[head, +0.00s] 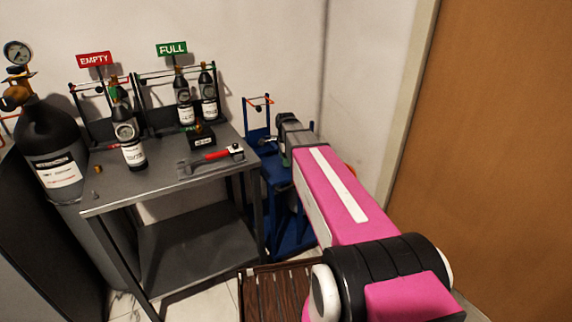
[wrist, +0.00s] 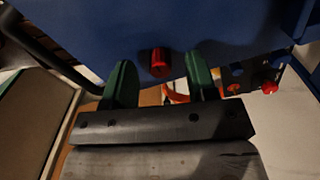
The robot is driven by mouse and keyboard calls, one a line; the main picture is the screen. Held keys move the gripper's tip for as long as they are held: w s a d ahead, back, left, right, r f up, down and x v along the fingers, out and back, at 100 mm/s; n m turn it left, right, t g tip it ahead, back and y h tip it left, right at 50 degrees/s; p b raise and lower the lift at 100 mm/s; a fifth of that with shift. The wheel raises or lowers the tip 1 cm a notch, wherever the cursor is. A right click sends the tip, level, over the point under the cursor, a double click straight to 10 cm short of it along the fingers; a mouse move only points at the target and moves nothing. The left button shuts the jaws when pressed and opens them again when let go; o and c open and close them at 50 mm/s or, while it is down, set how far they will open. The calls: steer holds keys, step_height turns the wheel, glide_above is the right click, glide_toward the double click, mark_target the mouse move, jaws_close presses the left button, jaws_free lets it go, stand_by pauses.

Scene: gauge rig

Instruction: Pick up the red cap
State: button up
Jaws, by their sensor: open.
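A small red cap (wrist: 160,63) shows in the wrist view, against a blue surface (wrist: 100,32). My gripper (wrist: 159,62) is open, with one green finger on each side of the cap. A gap shows between the cap and each finger, and nothing is held. How far the cap is from the fingertips in depth I cannot tell. In the head view my pink arm reaches to the blue cart (head: 280,170). The cap and my fingertips are hidden there.
In the wrist view a dark panel with a red knob (wrist: 270,87) lies right of my fingers. In the head view a grey metal table (head: 120,190) on the left holds several small bottles and a red-handled wrench (head: 210,157). A large gas cylinder (head: 50,140) stands far left.

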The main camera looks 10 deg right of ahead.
steer(key=shift+f, duration=0.45)
steer(key=shift+c, duration=0.3)
jaws_close()
steer(key=shift+r, duration=0.2)
